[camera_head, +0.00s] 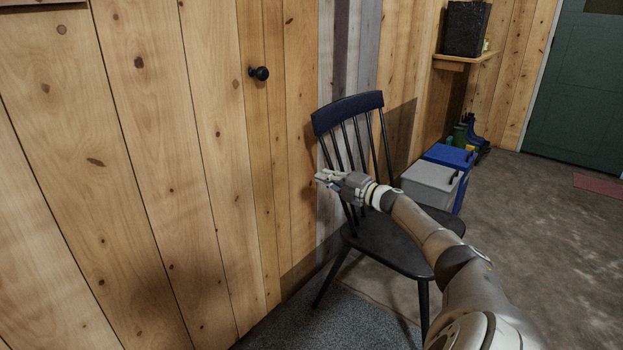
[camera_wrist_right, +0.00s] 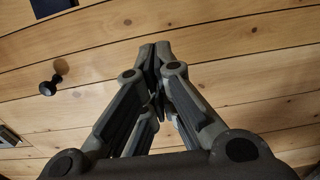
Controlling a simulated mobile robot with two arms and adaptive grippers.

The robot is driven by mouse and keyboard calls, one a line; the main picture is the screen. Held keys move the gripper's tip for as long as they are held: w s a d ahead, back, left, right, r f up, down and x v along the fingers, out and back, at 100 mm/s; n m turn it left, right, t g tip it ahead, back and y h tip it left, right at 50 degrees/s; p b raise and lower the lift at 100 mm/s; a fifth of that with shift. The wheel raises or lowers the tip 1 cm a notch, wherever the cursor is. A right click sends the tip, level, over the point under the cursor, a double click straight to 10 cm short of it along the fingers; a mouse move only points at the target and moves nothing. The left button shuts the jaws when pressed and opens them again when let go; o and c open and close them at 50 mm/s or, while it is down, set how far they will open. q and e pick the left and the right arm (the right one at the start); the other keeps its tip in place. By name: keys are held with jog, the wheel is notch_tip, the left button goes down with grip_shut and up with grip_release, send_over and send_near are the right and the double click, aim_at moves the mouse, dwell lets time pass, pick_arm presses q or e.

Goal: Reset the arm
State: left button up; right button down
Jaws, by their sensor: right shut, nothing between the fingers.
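My right arm (camera_head: 440,245) reaches in from the lower right of the head view. Its gripper (camera_head: 322,177) is in front of the back of a dark chair, pointing left toward the pine plank wall. In the right wrist view the gripper's fingers (camera_wrist_right: 155,52) meet at their tips, shut with nothing between them. Pine planks lie beyond the fingertips in that view. My left gripper is not in either view.
The dark chair (camera_head: 390,245) stands by the wall under my right arm. A black knob (camera_head: 259,73) is on the plank wall; a knob also shows in the wrist view (camera_wrist_right: 48,87). A grey bin (camera_head: 428,186) and a blue bin (camera_head: 449,156) stand behind the chair. Open floor (camera_head: 560,240) lies right.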

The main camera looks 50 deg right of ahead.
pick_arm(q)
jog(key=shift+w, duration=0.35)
pick_arm(e)
jog(key=shift+s+d+r, duration=0.1)
jog(key=shift+s+d, duration=1)
jog(key=shift+s, duration=0.1)
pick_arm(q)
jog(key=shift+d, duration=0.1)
